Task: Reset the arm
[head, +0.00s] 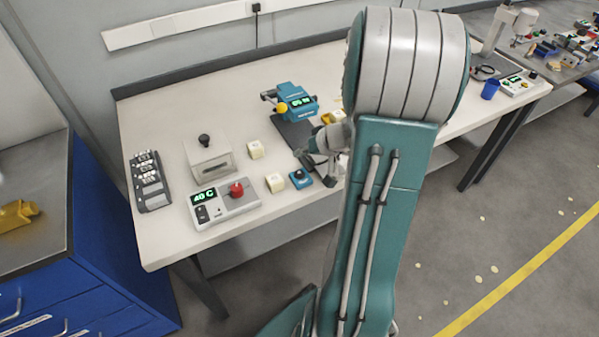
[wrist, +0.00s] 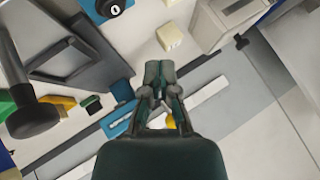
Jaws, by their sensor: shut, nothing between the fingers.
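My gripper (wrist: 160,72) points out over the workbench in the wrist view, its two fingers together with nothing between them. A cream cube (wrist: 170,38) lies just beyond the fingertips in that view; I cannot tell the height gap. My large teal and grey arm stands across the middle of the head view. It hides part of the bench, and a grey end part shows at its left, above the bench (head: 240,95).
The bench holds a teal device (head: 290,98), a grey box with a black knob (head: 208,158), a panel reading 40 C (head: 224,207), a switch block (head: 150,182) and a small blue knob box (head: 300,179). A blue cabinet (head: 100,225) stands at left; open floor (head: 480,230) lies at right.

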